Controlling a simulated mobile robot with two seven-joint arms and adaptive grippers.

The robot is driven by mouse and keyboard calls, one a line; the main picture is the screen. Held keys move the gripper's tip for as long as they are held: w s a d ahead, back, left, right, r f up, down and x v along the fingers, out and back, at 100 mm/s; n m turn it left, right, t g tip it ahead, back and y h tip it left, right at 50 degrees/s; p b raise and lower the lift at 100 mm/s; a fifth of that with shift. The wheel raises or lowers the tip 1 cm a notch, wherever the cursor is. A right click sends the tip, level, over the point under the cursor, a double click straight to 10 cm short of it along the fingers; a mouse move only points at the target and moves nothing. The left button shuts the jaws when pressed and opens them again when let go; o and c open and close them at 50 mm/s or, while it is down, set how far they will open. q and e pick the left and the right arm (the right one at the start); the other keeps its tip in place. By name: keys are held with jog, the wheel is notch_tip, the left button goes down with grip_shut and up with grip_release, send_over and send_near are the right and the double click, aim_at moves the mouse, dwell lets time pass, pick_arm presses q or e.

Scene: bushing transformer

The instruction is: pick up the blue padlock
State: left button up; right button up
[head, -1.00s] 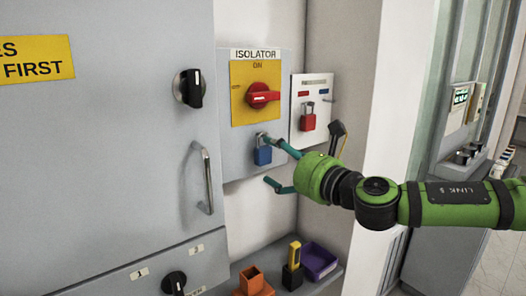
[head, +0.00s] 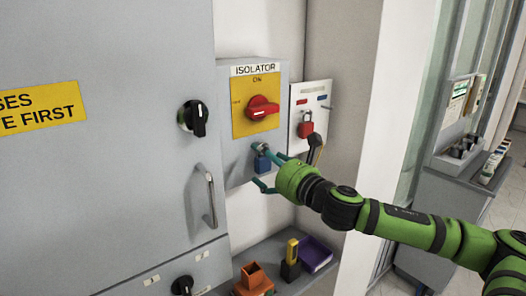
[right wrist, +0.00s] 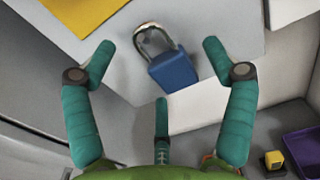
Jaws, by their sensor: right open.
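The blue padlock (head: 262,162) hangs by its shackle on the grey isolator box, below the red rotary handle (head: 262,108). It also shows in the right wrist view (right wrist: 173,70), tilted, with its shackle toward the box face. My right gripper (head: 262,168) is right at the padlock in the head view, and its fingers partly cover it. In the right wrist view the teal fingers (right wrist: 158,75) are spread apart, with the padlock between and beyond the two upper ones. The gripper is open and holds nothing. My left gripper is not in view.
A red padlock (head: 306,125) hangs on the white panel just right of the isolator. A shelf below holds an orange holder (head: 252,280), a yellow item (head: 292,252) and a purple tray (head: 316,254). A cabinet handle (head: 210,196) stands out to the left.

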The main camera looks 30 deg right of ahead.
jog(key=shift+w+a, duration=0.15)
jog(key=shift+w, duration=0.5)
jog(key=shift+f, duration=0.1)
jog(key=shift+s, duration=0.1)
jog(key=c, duration=1.4)
jog(key=shift+o, duration=0.2)
jog(key=shift+r, duration=0.2)
